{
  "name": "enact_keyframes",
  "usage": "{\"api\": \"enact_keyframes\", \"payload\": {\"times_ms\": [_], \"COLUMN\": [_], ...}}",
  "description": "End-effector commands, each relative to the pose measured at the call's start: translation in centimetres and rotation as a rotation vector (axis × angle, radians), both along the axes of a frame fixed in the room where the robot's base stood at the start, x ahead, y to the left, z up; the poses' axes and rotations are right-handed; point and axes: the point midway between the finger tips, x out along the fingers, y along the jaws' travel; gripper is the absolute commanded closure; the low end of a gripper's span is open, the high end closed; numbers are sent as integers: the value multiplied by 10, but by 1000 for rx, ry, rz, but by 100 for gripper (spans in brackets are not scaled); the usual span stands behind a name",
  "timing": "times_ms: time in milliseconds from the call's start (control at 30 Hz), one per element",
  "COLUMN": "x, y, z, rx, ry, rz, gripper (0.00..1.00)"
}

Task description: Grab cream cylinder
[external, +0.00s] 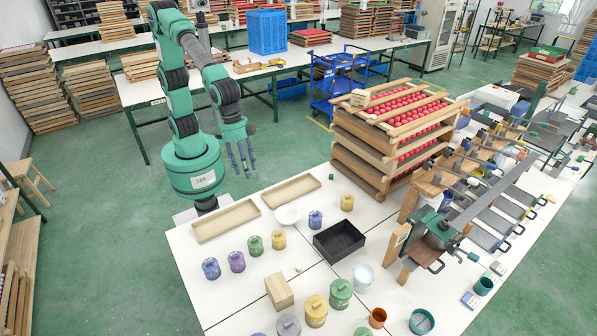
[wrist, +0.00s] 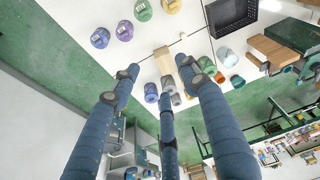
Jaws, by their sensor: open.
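A very small cream piece (external: 298,267) stands on the white table in front of the black tray; I take it as the cream cylinder, though its shape is too small to be sure. In the wrist view a small pale spot (wrist: 182,36) above the wooden block may be the same piece. My gripper (external: 244,168) hangs at the table's far left side, above and well apart from the piece, with fingers pointing down. In the wrist view its blue fingers (wrist: 160,78) are spread, with nothing held between them.
Near the piece are a wooden block (external: 279,292), a black tray (external: 339,241), a pale blue cup (external: 363,278) and several lidded jars, one green (external: 340,294). Two wooden trays (external: 226,221) and a white bowl (external: 287,215) lie nearer my arm. Stacked wooden frames (external: 360,150) rise behind.

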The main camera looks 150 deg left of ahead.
Motion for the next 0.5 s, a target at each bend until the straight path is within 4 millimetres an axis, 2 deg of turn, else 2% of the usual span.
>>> {"api": "enact_keyframes", "payload": {"times_ms": [100,367,500], "x": [26,75,100], "y": [8,26,37], "z": [-19,-65,-94], "rx": [-5,-14,-20], "ry": [22,64,86], "rz": [19,59,82], "gripper": [55,55,55]}}
